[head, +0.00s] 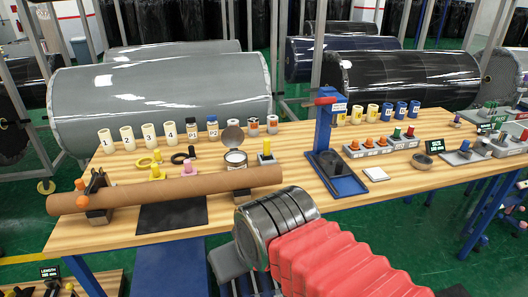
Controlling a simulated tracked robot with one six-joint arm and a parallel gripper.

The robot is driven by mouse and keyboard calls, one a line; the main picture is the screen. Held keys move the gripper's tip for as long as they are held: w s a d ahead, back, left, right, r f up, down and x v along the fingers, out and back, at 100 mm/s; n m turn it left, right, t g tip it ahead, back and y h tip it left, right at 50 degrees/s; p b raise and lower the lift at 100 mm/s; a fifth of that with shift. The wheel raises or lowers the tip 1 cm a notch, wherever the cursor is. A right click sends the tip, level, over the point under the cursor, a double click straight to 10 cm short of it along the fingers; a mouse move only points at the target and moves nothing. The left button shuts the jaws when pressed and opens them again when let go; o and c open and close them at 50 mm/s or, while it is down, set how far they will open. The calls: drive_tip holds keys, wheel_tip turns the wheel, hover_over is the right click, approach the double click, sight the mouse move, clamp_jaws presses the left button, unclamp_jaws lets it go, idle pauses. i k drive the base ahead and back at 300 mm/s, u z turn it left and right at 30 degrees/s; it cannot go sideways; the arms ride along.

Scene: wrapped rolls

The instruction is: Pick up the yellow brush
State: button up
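I cannot single out the yellow brush for certain at this size. A small yellow upright piece (155,171) stands on the wooden table (222,208), behind the long brown tube and beside a yellow ring (144,162). Another piece with an orange-yellow knob (266,148) stands on a grey block right of the open tin. My arm, with a dark ribbed joint and a red bellows sleeve, reaches in at bottom centre, in front of the table's front edge. My gripper's fingers do not show.
The long brown tube (180,190) lies across the table's front left. White numbered cups (149,136) line the back. A blue stand (324,135) with a red handle is at the middle; several knobbed blocks (368,149) fill the right. Bare wood shows at front centre.

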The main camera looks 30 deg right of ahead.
sight(266, 155)
drive_tip(key=i, duration=0.95)
